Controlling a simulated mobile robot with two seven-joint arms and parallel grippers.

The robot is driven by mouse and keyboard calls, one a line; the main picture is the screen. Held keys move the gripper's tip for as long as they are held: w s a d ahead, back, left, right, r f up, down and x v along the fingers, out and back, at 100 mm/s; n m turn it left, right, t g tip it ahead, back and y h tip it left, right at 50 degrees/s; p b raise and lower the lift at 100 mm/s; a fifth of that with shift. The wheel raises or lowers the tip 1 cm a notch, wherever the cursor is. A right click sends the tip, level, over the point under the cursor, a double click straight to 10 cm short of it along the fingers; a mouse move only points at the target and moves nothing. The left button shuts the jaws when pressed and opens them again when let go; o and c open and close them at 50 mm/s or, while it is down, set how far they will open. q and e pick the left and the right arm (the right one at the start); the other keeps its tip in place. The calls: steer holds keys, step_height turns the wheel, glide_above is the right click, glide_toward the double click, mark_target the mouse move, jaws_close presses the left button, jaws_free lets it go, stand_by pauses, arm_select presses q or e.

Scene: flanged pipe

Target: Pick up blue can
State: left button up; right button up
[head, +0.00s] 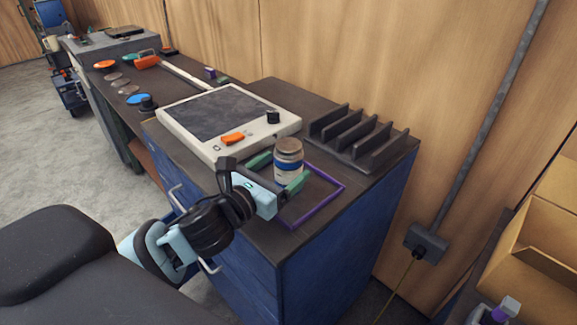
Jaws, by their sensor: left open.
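The can (288,159) stands upright on the dark top of the blue cabinet. It has a blue band around its middle and a brownish lid. My left gripper (279,172) is open, with one green-tipped finger to the left of the can and the other to its right. The can is between or just beyond the fingertips; I cannot tell whether either finger touches it. Its lower part is partly hidden by the gripper. A purple square outline (325,205) lies on the cabinet top around this spot.
A dark slotted rack (358,140) stands to the right. A wooden wall bounds the back. Cardboard boxes (535,240) are at the far right.

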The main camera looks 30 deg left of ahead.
arm_select(q)
steer(key=shift+w, duration=0.2)
arm_select(e)
steer(key=shift+w+r, duration=0.15)
steer(key=shift+w, duration=0.1)
arm_select(q)
steer(key=shift+w, duration=0.3)
steer(key=w, duration=0.3)
steer(key=shift+w, duration=0.2)
steer(key=shift+w+d+f, duration=0.1)
steer(key=shift+w+d, duration=0.05)
steer(key=shift+w, duration=0.35)
arm_select(e)
steer(key=shift+w+d+r, duration=0.25)
steer(key=shift+w+r, duration=0.15)
steer(key=shift+r, duration=0.05)
arm_select(q)
steer(key=shift+c, duration=0.2)
steer(key=shift+c, duration=1.2)
steer(key=c, duration=1)
steer(key=shift+c, duration=0.2)
